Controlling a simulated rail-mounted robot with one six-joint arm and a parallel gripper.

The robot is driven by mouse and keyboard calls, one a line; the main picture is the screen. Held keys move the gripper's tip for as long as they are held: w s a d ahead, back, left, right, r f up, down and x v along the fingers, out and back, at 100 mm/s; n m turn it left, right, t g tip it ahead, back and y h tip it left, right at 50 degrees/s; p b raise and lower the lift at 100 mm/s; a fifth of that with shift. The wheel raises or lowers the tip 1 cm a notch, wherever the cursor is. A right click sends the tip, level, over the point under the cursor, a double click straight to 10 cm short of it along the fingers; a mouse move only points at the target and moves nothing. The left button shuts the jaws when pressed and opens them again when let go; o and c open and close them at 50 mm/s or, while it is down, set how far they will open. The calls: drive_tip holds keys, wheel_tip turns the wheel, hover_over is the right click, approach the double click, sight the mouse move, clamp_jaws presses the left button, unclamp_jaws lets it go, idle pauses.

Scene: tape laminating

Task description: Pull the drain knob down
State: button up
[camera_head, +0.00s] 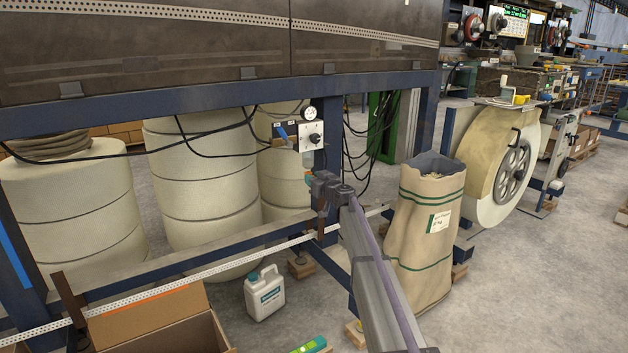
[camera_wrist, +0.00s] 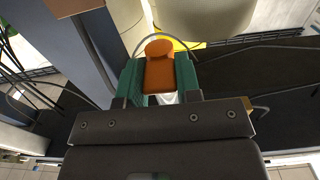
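In the wrist view an orange, round-ended piece (camera_wrist: 159,73), which may be the drain knob, stands between the two teal fingers of my gripper (camera_wrist: 159,62). Its rounded end reaches a little past the fingertips. Its sides lie very close to both fingers; I cannot tell whether they touch. A small white part shows below it. In the head view I cannot pick out the orange piece or my fingers clearly. A dark jointed assembly (camera_head: 331,190) stands beside the blue post there.
A blue frame post (camera_wrist: 82,50) runs close on the left in the wrist view. In the head view, a panel with a gauge (camera_head: 310,114) is on the post, with cables hanging around it. Pale drums (camera_head: 70,200), a sack (camera_head: 425,235) and a white jug (camera_head: 264,293) stand nearby.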

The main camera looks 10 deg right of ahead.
drive_tip(key=o, duration=0.5)
drive_tip(key=v, duration=1)
drive_tip(key=shift+s+d, duration=0.15)
drive_tip(key=shift+s, duration=0.25)
